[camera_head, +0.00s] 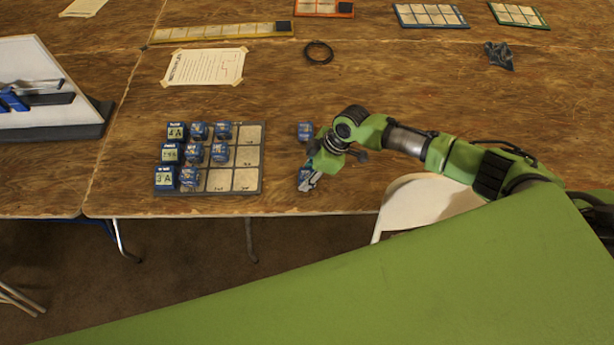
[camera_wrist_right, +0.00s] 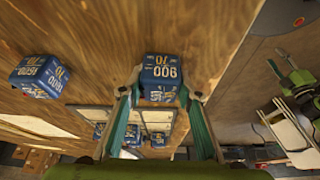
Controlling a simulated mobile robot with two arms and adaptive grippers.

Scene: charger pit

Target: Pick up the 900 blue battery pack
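In the head view a blue pack (camera_head: 303,176) at the table's front edge is partly hidden by my right gripper (camera_head: 312,182). In the right wrist view the teal fingers of my right gripper (camera_wrist_right: 165,88) are spread, with the 900 pack between their tips. A small gap seems to show at the sides; firm contact cannot be seen. My left gripper is not in view.
Another blue pack (camera_head: 305,131) stands behind, also in the right wrist view (camera_wrist_right: 40,76). A grid tray (camera_head: 248,157) holds several blue packs on its left side. A white chair (camera_head: 425,203) stands at the table's front edge. A black ring (camera_head: 318,52) lies farther back.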

